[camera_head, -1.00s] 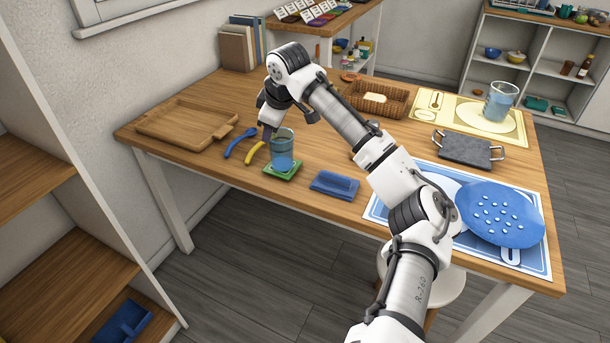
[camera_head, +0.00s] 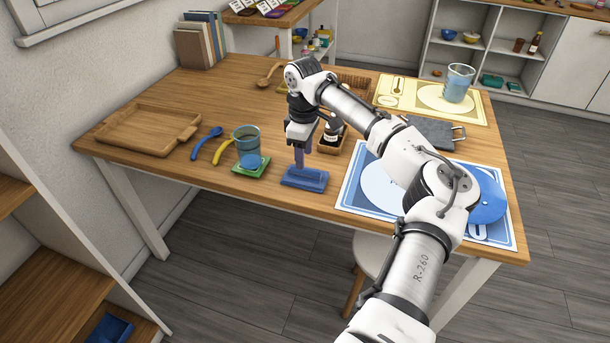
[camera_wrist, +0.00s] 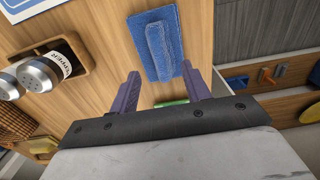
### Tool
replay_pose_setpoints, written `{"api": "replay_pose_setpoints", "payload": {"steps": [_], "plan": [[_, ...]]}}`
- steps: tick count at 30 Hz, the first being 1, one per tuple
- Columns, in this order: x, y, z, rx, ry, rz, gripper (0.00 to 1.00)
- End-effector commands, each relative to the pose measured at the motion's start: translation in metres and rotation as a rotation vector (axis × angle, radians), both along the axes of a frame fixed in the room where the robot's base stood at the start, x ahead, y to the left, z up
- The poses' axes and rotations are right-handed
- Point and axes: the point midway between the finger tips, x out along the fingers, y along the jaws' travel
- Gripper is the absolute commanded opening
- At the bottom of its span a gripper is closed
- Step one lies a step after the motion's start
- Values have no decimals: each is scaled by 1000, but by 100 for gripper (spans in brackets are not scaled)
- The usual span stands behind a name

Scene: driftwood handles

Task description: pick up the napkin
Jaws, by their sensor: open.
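The napkin (camera_head: 305,178) is a blue folded cloth lying near the front edge of the wooden table, with a raised roll along its middle. In the wrist view the napkin (camera_wrist: 157,45) lies just beyond the fingertips, lined up roughly between them. My gripper (camera_head: 300,163) points down over the napkin, its purple fingers close to the back part of it. In the wrist view my gripper (camera_wrist: 160,78) has its fingers spread apart with nothing between them. I cannot tell whether the fingertips touch the cloth.
A blue glass (camera_head: 247,145) stands on a green coaster (camera_head: 262,170) left of the napkin. A wooden caddy with shakers (camera_wrist: 38,76) is close behind my gripper. A blue placemat (camera_head: 350,200) lies to the right. A wooden tray (camera_head: 120,146) is at the far left.

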Motion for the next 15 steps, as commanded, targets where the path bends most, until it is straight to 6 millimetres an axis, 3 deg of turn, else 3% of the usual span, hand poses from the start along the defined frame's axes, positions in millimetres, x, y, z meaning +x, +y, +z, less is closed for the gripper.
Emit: {"api": "replay_pose_setpoints", "payload": {"steps": [9,15], "plan": [[-3,-4,-41,-2,2,0,47],[-3,-3,-49,0,0,0,47]]}}
